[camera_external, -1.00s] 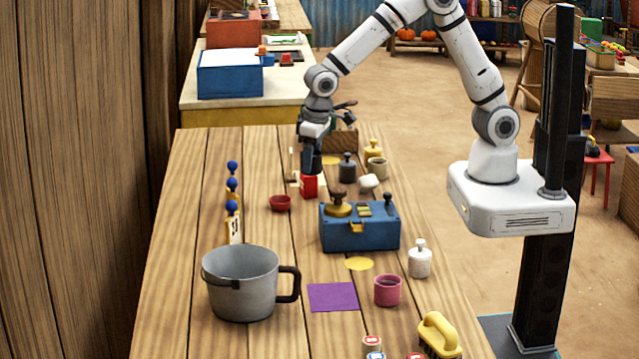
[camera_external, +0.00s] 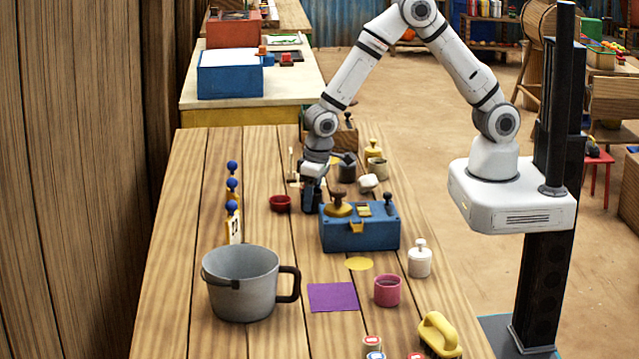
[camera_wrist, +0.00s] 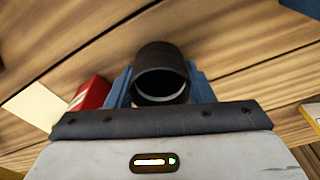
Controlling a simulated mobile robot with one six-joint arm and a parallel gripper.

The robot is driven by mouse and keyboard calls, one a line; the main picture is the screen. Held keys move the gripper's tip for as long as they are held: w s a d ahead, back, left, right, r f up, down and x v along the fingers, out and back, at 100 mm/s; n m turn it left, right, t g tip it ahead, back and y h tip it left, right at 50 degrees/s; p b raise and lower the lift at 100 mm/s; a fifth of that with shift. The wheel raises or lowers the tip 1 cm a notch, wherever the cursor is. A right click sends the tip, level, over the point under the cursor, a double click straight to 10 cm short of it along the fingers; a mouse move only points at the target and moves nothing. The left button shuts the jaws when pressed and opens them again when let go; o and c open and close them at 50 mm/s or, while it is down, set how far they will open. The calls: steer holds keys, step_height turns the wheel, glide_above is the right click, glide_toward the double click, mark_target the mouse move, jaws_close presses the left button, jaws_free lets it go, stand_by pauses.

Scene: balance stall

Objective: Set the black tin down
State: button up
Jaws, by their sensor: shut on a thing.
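The black tin (camera_wrist: 160,75) is a dark cylinder with a pale ring at its near end, between the blue fingers of my gripper (camera_wrist: 160,90) in the wrist view. My gripper is shut on it.
A red block (camera_wrist: 92,93) and a pale card (camera_wrist: 35,108) lie left of the tin in the wrist view. Several weights and cups stand behind the balance box. A grey pot (camera_external: 242,285), purple square (camera_external: 333,297) and pink cup (camera_external: 387,290) are nearer the camera.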

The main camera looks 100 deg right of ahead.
steer(key=shift+f, duration=0.2)
steer(key=o, duration=1)
steer(key=shift+c, duration=0.2)
steer(key=shift+r, duration=0.2)
step_height(320, 180, up, 12)
steer(key=s, duration=0.1)
steer(key=s+d+r+n, duration=0.2)
steer(key=s+d+r, duration=0.2)
steer(key=s, duration=0.9)
steer(key=s+d+r+n+t, duration=0.1)
steer(key=s+r, duration=0.5)
steer(key=s, duration=0.7)
steer(key=d+n, duration=0.1)
steer(key=d, duration=0.1)
steer(key=shift+d+y+b, duration=0.3)
steer(key=shift+d, duration=0.05)
steer(key=shift+w, duration=0.1)
